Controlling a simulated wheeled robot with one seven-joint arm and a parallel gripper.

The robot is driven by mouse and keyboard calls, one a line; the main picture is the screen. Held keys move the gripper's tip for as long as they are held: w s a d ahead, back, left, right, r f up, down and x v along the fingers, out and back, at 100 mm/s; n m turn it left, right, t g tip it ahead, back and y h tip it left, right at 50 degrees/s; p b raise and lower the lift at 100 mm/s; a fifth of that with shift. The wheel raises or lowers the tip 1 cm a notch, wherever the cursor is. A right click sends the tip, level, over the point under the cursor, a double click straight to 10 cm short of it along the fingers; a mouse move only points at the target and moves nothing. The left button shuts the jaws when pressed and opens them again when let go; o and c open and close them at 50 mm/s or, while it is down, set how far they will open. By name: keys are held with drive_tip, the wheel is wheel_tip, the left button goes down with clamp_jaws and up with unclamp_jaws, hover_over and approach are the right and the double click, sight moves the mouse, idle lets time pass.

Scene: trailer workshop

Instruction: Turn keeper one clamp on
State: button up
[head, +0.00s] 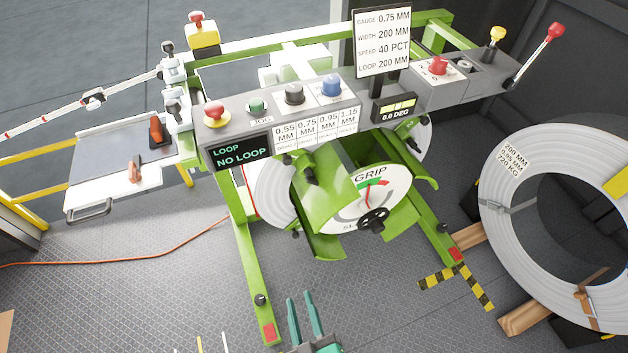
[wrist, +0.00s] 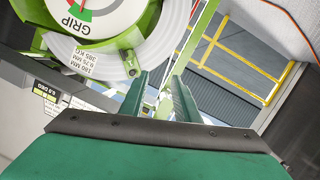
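The green uncoiler (head: 325,200) stands in the middle of the head view, with a coil (head: 270,190) behind its curved green plates. Black clamp knobs show at its upper left (head: 310,178), upper right (head: 413,143) and left side (head: 295,235); I cannot tell which is keeper one's. The white GRIP dial (head: 385,195) with a black handwheel (head: 374,219) faces forward, its needle near the green part. My gripper (head: 300,297) is open and empty at the bottom of the head view, apart from the uncoiler. In the wrist view its fingers (wrist: 158,85) are spread, with the coil (wrist: 105,62) beyond.
A control panel (head: 230,116) reads NO LOOP above the uncoiler. A large coil (head: 500,190) rests on wooden blocks at right, near striped floor tape (head: 437,278). The green legs (head: 252,270) reach forward. An orange cable (head: 130,262) crosses the floor at left.

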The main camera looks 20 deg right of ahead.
drive_tip(key=w+d+n+h, duration=0.2)
drive_tip(key=w+d, duration=0.4)
drive_tip(key=w, duration=0.7)
drive_tip(key=n, duration=0.2)
approach(311, 183)
drive_tip(key=shift+g+h, duration=0.3)
drive_tip(key=shift+g, duration=0.1)
drive_tip(key=x, duration=1.1)
drive_tip(key=shift+w+a+r, duration=0.1)
drive_tip(key=shift+w+a, duration=0.05)
drive_tip(key=shift+w, duration=0.1)
